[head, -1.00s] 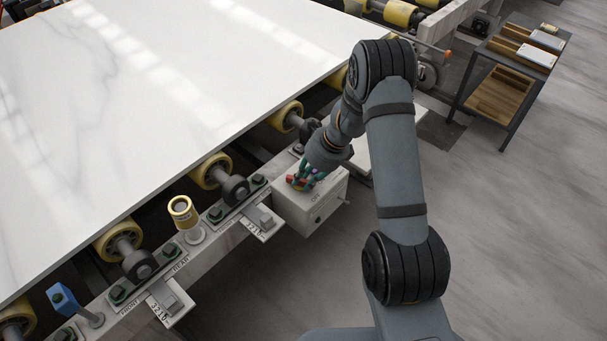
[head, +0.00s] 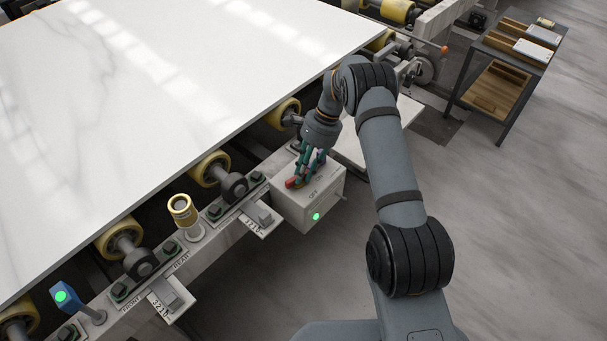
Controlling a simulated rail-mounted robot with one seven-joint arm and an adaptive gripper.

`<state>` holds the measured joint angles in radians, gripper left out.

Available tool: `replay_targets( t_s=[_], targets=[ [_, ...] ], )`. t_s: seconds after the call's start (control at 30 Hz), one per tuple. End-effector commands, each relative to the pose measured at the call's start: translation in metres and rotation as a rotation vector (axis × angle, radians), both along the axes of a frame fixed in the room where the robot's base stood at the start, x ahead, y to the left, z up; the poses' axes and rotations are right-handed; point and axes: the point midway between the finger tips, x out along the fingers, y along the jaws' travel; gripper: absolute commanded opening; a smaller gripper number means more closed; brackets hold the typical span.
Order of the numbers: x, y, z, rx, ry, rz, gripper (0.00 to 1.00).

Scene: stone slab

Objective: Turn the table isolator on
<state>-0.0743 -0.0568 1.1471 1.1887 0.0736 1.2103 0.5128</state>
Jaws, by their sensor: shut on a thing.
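The table isolator is a pale box (head: 290,208) on the side rail of the table, with "OFF" and a second, partly hidden label on its top. Its red handle (head: 290,183) sits on the top face. A green light (head: 316,216) glows on the box's front. My gripper (head: 300,178) reaches down from behind the box and is shut on the red handle. The fingers hide part of the handle, and its exact angle is hard to tell.
A large white slab (head: 170,90) lies on yellow rollers along the rail. A blue unit (head: 65,297) with a glowing green light, a yellow-topped post (head: 182,210) and small scale plates line the rail. A cart (head: 507,65) stands at upper right. The floor on the right is clear.

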Motion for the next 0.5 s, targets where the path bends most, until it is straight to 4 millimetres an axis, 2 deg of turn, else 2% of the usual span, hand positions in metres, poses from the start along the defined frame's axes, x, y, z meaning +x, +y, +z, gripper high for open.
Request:
replay_targets(
  t_s=[0.23,0.5],
  targets=[
    [0.0026,0.0018,-0.0009,0.001,0.0,0.148,0.0],
    [0.0031,0.0026,0.0002,0.002,0.001,0.228,0.0]
  ],
)
